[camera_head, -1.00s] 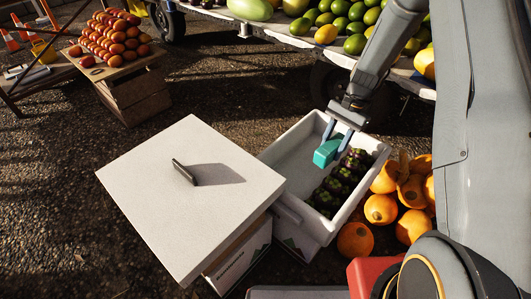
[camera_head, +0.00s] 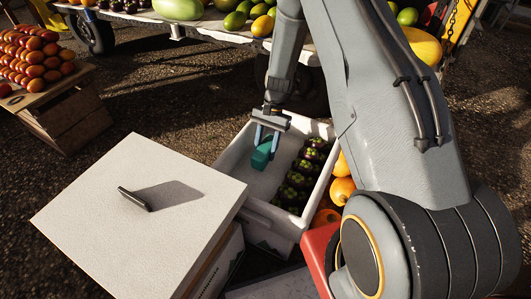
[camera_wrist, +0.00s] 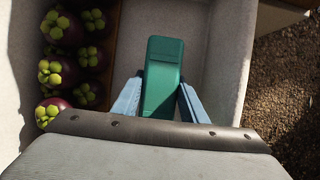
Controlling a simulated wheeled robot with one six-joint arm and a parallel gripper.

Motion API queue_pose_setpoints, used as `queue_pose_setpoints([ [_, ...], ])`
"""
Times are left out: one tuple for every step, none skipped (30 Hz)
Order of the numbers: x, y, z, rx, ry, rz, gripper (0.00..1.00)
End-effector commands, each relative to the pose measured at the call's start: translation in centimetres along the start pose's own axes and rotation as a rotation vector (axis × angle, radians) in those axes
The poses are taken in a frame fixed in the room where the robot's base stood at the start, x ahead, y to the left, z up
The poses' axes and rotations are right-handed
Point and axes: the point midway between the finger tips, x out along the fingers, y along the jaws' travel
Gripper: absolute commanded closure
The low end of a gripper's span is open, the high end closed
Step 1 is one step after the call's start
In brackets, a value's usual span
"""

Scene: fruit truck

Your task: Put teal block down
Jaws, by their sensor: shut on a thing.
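The teal block (camera_head: 262,153) is between the fingers of my gripper (camera_head: 267,140), over the empty left part of the white crate (camera_head: 236,146). In the wrist view the teal block (camera_wrist: 163,72) points away from me between the two blue-grey fingers (camera_wrist: 163,98). My gripper is shut on it. The crate's bare pale floor shows around the block; I cannot tell whether the block touches it. Purple mangosteens with green tops (camera_head: 297,185) fill the crate's right part, beside a brown divider (camera_wrist: 117,50) in the wrist view.
A white lid with a dark handle (camera_head: 150,215) lies on a box to the left of the crate. Orange fruits (camera_head: 341,188) lie right of the crate. A fruit truck bed (camera_head: 200,22) stands behind. A wooden crate with red-orange fruit (camera_head: 72,112) is at the far left.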

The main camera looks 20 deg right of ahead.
Motion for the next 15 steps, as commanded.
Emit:
queue_pose_setpoints([
  [0.78, 0.04, -0.35, 0.001, -0.001, 0.0, 0.99],
  [1.05, 0.05, -0.48, 0.001, -0.001, 0.0, 0.99],
  [1.28, 0.07, -0.58, 0.001, -0.001, 0.0, 0.99],
  [1.33, 0.08, -0.62, 0.001, -0.001, 0.0, 0.99],
  [1.31, 0.07, -0.64, 0.001, -0.001, -0.001, 0.99],
  [1.26, 0.08, -0.64, 0.001, 0.0, -0.001, 0.99],
  [1.23, 0.09, -0.63, 0.002, 0.0, -0.001, 0.99],
  [1.22, 0.09, -0.63, 0.002, 0.0, -0.001, 0.99],
  [1.21, 0.1, -0.63, 0.002, 0.0, -0.001, 0.99],
  [1.22, 0.1, -0.64, 0.002, 0.0, -0.001, 0.99],
  [1.26, 0.11, -0.66, 0.002, 0.0, -0.001, 0.99],
  [1.35, 0.11, -0.7, 0.002, 0.0, -0.001, 0.99],
  [1.44, 0.12, -0.73, 0.002, -0.001, -0.001, 0.99],
  [1.52, 0.12, -0.77, 0.002, -0.001, -0.001, 0.99],
  [1.61, 0.12, -0.82, 0.002, -0.001, -0.001, 0.99],
])
